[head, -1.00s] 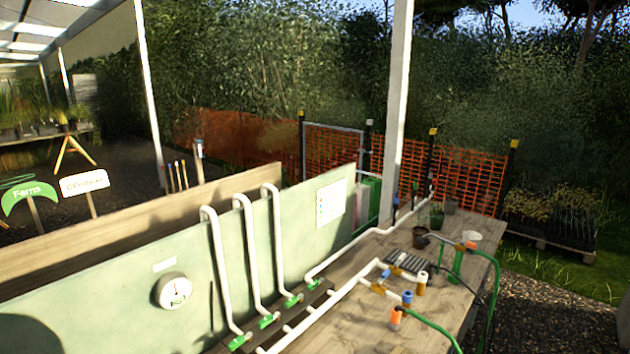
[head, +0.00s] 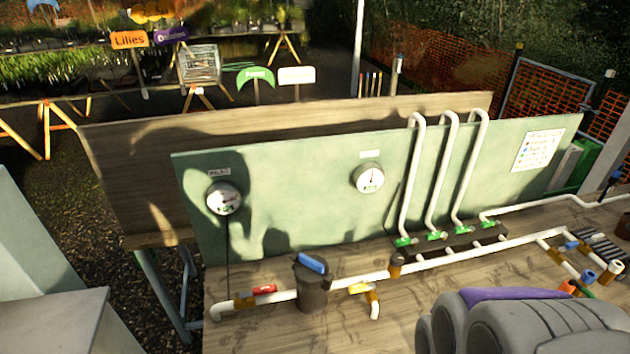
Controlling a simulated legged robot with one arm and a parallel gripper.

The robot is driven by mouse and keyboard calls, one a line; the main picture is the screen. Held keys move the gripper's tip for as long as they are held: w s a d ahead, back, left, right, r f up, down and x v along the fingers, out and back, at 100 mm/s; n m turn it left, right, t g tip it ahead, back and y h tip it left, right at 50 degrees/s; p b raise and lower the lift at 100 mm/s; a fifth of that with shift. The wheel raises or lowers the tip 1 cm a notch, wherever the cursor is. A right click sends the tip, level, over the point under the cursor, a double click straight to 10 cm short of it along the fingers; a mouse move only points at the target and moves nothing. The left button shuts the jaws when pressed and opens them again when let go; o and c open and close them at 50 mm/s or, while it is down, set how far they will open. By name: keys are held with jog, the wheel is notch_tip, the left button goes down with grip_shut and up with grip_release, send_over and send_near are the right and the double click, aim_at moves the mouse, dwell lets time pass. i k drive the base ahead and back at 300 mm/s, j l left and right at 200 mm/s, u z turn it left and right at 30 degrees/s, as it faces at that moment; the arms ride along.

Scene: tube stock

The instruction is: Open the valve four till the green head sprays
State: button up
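Several green-handled valves (head: 437,235) sit in a row at the foot of the white looped pipes, on the bench by the green panel. No number is readable on them, so I cannot tell which is valve four. A red-handled valve (head: 264,289) and a yellow-handled valve (head: 361,287) sit on the front pipe. A blue-handled valve (head: 571,246) is at the right. A blue-ended fitting (head: 588,276) stands nearby. I cannot make out a green head or any spray. A grey, rounded shape, perhaps part of my arm, covers the lower right; no gripper fingers show.
The green panel (head: 300,205) carries two round gauges, left (head: 224,198) and right (head: 368,178), and a chart (head: 538,150) with coloured marks. A dark pot with a blue top (head: 313,263) stands on the wooden bench (head: 270,335). Signs and plants are behind.

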aim_at(490, 223)
jog(key=z, duration=0.9)
jog(key=k+l, duration=0.1)
jog(key=l, duration=0.25)
jog(key=k+l+u, duration=0.1)
jog(key=l, duration=0.25)
